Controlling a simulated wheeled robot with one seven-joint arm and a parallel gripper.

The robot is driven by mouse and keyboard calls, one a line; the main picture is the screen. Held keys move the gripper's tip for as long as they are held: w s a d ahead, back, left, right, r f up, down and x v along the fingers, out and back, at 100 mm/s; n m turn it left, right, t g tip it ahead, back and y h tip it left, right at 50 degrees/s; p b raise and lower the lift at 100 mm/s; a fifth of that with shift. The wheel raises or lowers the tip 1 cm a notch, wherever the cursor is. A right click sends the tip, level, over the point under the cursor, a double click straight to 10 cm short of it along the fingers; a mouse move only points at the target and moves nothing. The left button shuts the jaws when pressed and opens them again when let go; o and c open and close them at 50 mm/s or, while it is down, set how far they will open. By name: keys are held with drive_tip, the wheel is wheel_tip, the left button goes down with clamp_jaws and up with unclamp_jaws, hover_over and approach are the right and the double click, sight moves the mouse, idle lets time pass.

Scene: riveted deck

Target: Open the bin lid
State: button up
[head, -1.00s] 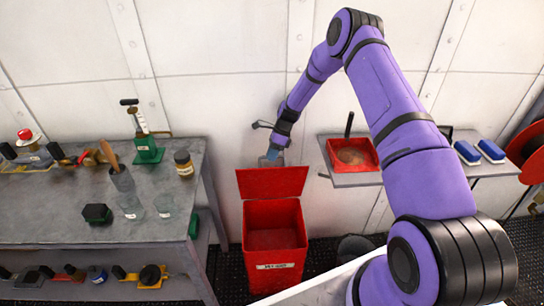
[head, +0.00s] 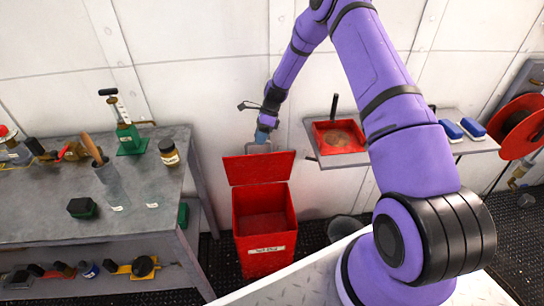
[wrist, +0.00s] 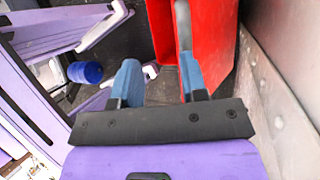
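The red bin (head: 264,243) stands on the floor against the wall, between the workbench and the wall shelf. Its mouth is uncovered, and its red lid (head: 258,169) stands raised at the rear edge, near upright. My gripper (head: 259,141) is just above the lid's top edge, near a small grey part there. In the wrist view, my gripper's two blue fingers (wrist: 159,82) are apart with nothing gripped between them. The red lid (wrist: 214,35) lies beyond and beside the right finger, close to it. A grey rod shows by that finger; whether they touch I cannot tell.
The grey workbench (head: 40,212) with bottles and tools stands at left. A wall shelf (head: 355,160) with a red tray (head: 318,132) and blue brushes is at right. A dark bucket (head: 343,228) stands right of the bin. The wall is close behind my gripper.

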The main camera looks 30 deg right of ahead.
drive_tip(key=s+a+r, duration=0.1)
drive_tip(key=s, duration=1.2)
drive_tip(key=shift+s+r, duration=0.15)
drive_tip(key=shift+s, duration=0.15)
drive_tip(key=shift+a, duration=0.1)
